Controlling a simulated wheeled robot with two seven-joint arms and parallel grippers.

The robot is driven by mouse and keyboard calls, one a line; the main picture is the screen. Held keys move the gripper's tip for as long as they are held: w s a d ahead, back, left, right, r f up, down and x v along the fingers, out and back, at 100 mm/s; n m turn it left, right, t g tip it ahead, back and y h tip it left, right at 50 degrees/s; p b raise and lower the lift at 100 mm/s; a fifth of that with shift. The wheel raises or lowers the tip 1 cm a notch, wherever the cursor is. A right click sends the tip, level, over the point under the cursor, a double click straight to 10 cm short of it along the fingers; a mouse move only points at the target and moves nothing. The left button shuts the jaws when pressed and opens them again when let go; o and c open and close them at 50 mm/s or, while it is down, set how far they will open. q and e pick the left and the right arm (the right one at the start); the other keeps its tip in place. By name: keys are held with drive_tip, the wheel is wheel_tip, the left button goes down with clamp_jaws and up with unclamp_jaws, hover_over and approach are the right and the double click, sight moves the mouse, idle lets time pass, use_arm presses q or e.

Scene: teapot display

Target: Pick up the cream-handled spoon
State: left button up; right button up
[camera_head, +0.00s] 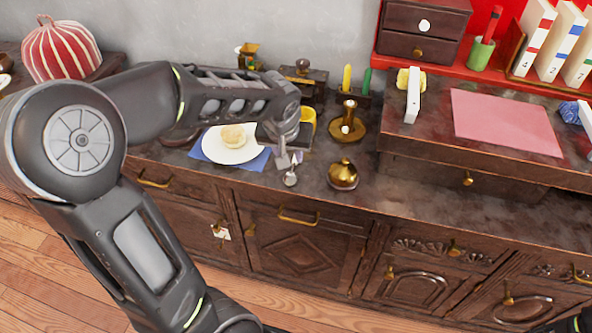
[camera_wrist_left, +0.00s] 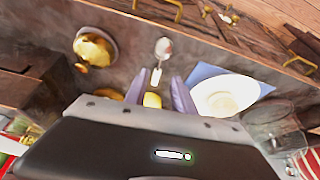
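The spoon (camera_head: 290,180) lies near the front edge of the dark wooden counter, with its metal bowl toward that edge. In the left wrist view its bowl (camera_wrist_left: 163,48) and short cream handle part (camera_wrist_left: 156,77) show just beyond my fingertips. My left gripper (camera_head: 290,160) is low over the counter at the handle side of the spoon. In the left wrist view its two fingers (camera_wrist_left: 159,92) stand apart, with the handle in line with the gap. A small yellow piece shows in that gap; I cannot tell what it is.
A white plate (camera_head: 231,155) with a pale bun rests on a blue napkin (camera_head: 197,153) to the left. A round brass pot (camera_head: 342,176) stands close right of the spoon, with a brass candle stand (camera_head: 349,129) behind it. A yellow cup (camera_head: 308,115) is partly behind my arm.

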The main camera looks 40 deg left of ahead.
sight(294, 167)
use_arm(q)
drive_tip(key=shift+d+r, duration=0.1)
drive_tip(key=shift+d, duration=0.05)
drive_tip(key=shift+x, duration=1.3)
drive_tip(key=shift+b+x, duration=0.3)
drive_tip(key=shift+x, duration=2.4)
drive_tip(key=shift+w+r, duration=0.1)
drive_tip(key=shift+c, duration=0.5)
clamp_jaws()
